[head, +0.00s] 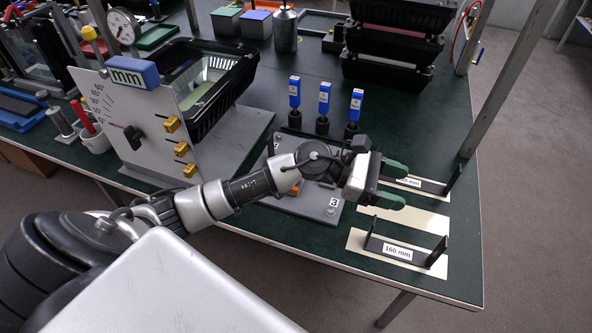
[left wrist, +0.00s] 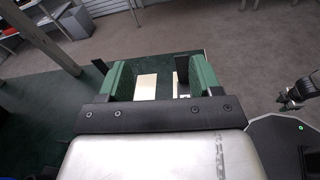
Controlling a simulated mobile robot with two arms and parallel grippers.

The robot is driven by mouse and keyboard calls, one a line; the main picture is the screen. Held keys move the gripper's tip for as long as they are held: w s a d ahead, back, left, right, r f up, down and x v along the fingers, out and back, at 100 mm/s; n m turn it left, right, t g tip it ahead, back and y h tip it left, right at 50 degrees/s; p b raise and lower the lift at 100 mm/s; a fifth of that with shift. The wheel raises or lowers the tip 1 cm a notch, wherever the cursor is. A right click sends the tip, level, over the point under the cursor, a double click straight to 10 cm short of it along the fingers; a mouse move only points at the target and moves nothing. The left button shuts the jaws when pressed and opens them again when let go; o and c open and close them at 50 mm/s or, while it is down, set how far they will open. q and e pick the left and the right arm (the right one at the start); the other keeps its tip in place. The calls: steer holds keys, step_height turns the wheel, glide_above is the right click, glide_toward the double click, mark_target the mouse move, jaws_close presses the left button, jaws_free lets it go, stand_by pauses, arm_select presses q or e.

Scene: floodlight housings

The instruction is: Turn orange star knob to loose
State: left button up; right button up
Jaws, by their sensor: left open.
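My left gripper (head: 392,185) is open, with its two green fingers apart and nothing between them. It hangs over the right part of the table, above pale mats. It also shows open and empty in the left wrist view (left wrist: 160,80). A small orange part (head: 293,189) shows on the grey plate (head: 318,207) just below my left forearm. The arm covers most of it, so I cannot tell whether it is the orange star knob or how it is turned. My left gripper is to its right, apart from it.
A white panel (head: 152,155) carries a black knob (head: 133,137) and yellow parts (head: 172,125). Blue-topped tools (head: 324,98) stand behind my arm. A black bracket labelled 160 mm (head: 397,251) stands at the front right. Black bins (head: 392,45) and a metal post (head: 505,85) stand behind.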

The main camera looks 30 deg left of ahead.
arm_select(q)
steer(key=w+a+f+m+g+y, duration=0.1)
steer(key=a+f+m+g+y, duration=0.3)
steer(key=a+y, duration=0.6)
steer(key=w+a+r+m+g+y, duration=0.15)
steer(key=a+m+y, duration=0.4)
steer(key=a, duration=0.95)
steer(key=shift+m, duration=0.35)
steer(key=f+b, duration=0.2)
steer(key=f, duration=0.1)
steer(key=f+b, duration=0.2)
steer(key=f, duration=0.2)
steer(key=f+b, duration=0.2)
steer(key=f, duration=0.2)
steer(key=shift+w+d+f, duration=0.1)
steer(key=shift+d+f, duration=0.05)
steer(key=shift+d, duration=0.15)
steer(key=c, duration=0.9)
